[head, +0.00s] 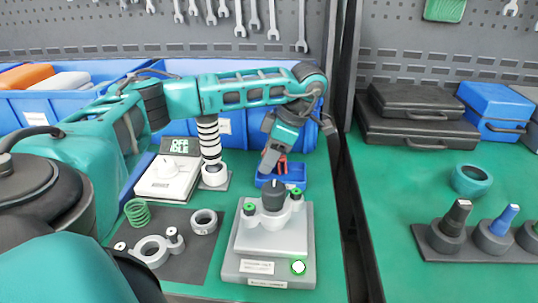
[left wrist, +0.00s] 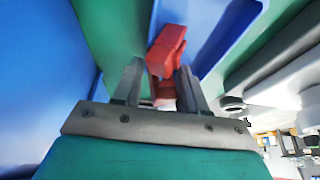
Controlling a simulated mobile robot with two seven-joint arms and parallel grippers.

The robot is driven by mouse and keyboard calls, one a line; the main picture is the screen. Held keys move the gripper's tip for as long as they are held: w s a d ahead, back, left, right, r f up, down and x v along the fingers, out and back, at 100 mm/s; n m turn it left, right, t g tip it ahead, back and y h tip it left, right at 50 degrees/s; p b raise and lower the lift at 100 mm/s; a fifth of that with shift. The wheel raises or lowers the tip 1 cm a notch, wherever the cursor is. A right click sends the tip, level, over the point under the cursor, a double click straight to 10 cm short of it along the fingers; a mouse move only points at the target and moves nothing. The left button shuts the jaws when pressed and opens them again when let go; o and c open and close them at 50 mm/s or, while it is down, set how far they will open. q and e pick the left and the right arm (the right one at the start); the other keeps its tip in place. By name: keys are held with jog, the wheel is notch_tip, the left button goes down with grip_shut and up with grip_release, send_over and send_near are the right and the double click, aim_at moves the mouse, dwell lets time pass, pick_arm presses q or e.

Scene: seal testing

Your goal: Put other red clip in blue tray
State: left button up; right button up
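The blue tray (head: 292,178) is a small open tray on the green bench, behind the grey test fixture. My left gripper (head: 272,163) points down at the tray's left part. A red clip (head: 283,162) shows beside the fingers, over or in the tray; its contact with the floor cannot be told. In the left wrist view the red clip (left wrist: 166,50) sticks out past the fingertips, with red also between the fingers of the gripper (left wrist: 160,85), which look closed on it. Whether a second clip is there is hidden. My right gripper is not in view.
The grey fixture (head: 266,262) with a dark knob stands in front of the tray. Large blue bins (head: 228,125) stand behind. The right bench has black cases (head: 415,130).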

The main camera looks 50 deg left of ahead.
pick_arm(q)
jog(key=shift+o, duration=0.9)
jog(key=shift+f, duration=0.25)
jog(key=p+v, duration=0.5)
jog(key=v, duration=0.7)
jog(key=shift+r+p, duration=0.2)
jog(key=shift+p, duration=0.1)
jog(key=shift+w+a, duration=0.1)
